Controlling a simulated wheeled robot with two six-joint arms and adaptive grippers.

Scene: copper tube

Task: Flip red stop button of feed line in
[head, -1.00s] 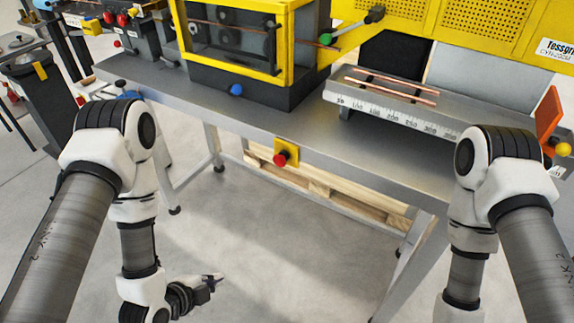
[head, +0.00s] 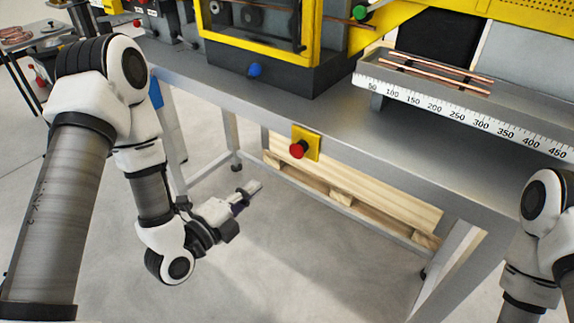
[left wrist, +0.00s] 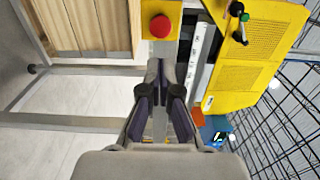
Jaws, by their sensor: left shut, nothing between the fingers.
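The red stop button (head: 297,151) sits on a yellow plate (head: 312,144) on the front edge of the grey machine table. In the left wrist view the red button (left wrist: 160,26) shows at the top, straight beyond the fingertips and apart from them. My left gripper (head: 256,187) is shut and empty, below and to the left of the button in the head view, pointing up toward it. Its fingers (left wrist: 166,72) are together in the left wrist view. My right arm shows at the right edge of the head view, but its gripper is out of view.
The grey table (head: 400,150) carries a yellow-framed machine and a ruler rail (head: 440,112) with copper tubes (head: 440,72). A blue knob (head: 254,70) is on the machine base. A wooden pallet (head: 350,195) lies beneath the table. The floor in front is clear.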

